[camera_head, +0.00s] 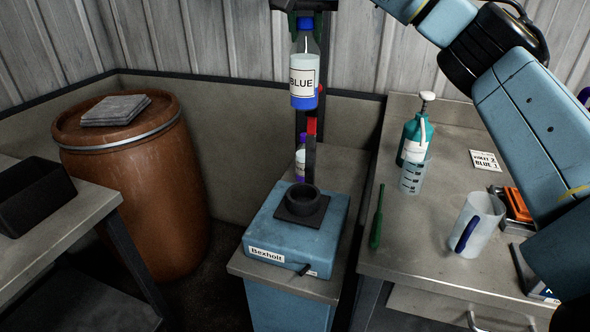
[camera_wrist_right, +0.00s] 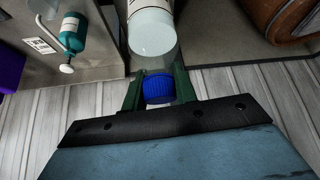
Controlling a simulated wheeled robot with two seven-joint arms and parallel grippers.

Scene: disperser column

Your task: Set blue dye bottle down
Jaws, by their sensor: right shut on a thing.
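The blue dye bottle (camera_head: 304,84), clear with a white BLUE label, blue liquid and a blue cap, hangs upright at the top of the head view. My right gripper (camera_head: 304,20) is shut on it at the cap and neck; the top of the gripper is cut off by the frame. In the right wrist view the green fingers sit on both sides of the blue cap (camera_wrist_right: 159,88), with the bottle body (camera_wrist_right: 152,30) beyond it. In the head view the bottle appears above the blue Bexholt machine (camera_head: 268,238) and its black ring holder (camera_head: 302,203), clear of both. My left gripper is out of view.
A purple-capped bottle (camera_head: 300,162) stands behind the machine, beside a dark upright post. On the right bench are a teal pump bottle (camera_head: 411,142), a graduated beaker (camera_head: 411,178), a green tool (camera_head: 377,217), a pitcher (camera_head: 476,230) and a card (camera_head: 485,160). A brown barrel (camera_head: 135,180) stands left.

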